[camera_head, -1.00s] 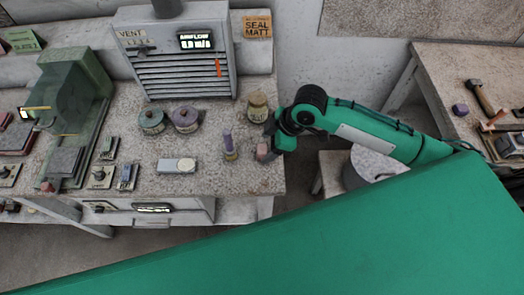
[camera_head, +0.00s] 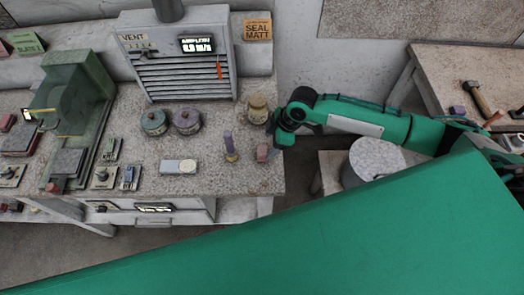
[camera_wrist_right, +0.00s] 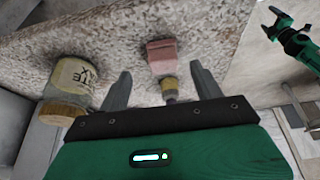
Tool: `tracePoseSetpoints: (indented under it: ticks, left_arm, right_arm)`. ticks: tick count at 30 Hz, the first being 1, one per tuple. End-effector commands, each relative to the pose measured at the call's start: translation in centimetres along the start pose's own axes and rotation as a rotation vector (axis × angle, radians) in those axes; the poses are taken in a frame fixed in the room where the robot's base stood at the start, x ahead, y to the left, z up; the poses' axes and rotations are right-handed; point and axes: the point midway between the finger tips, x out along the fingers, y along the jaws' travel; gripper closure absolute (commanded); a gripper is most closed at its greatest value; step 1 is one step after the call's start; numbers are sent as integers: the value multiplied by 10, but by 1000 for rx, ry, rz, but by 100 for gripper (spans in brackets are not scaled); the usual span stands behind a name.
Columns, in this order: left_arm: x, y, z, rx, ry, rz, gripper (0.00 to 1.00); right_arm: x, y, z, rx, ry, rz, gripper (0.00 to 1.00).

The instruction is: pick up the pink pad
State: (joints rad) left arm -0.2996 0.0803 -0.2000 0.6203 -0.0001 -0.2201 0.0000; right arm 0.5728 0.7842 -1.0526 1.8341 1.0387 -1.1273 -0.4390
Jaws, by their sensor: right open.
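The pink pad (camera_head: 262,153) is a small pink block at the right edge of the speckled bench top. In the right wrist view the pad (camera_wrist_right: 161,55) lies beyond the fingertips, roughly midway between them. My right gripper (camera_wrist_right: 161,73) is open and empty, with one finger on each side of the line to the pad. In the head view my right gripper (camera_head: 271,142) is just beside the pad, and its fingers are partly hidden. My left gripper (camera_wrist_right: 275,20) seems to show small at the top right of the wrist view; its jaw state is unclear.
A purple peg on a yellow base (camera_head: 230,147) stands left of the pad. A labelled jar (camera_head: 258,109) stands behind it.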

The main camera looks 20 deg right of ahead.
Motion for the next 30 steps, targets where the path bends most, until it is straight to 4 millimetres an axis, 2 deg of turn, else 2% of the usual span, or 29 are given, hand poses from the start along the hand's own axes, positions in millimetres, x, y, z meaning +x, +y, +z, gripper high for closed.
tracePoseSetpoints:
  ticks: [5, 9, 15, 23, 30]
  left_arm:
    - [-11, 0, -1, 0, 0, 0, 20]
    - [-24, 0, -2, 0, 0, 0, 20]
    - [-27, 0, -3, 0, 0, 0, 20]
    - [-26, 0, -2, 0, 0, 0, 20]
    - [-26, 0, -2, 0, 0, 0, 20]
  right_arm:
    - [11, -2, -5, 1, 0, -3, 34]
    - [30, -6, -12, 1, 0, -4, 34]
    - [52, -5, -9, 1, 0, -1, 34]
    - [54, -4, -8, -1, 0, 0, 34]
    - [54, -4, -8, 0, 0, 0, 81]
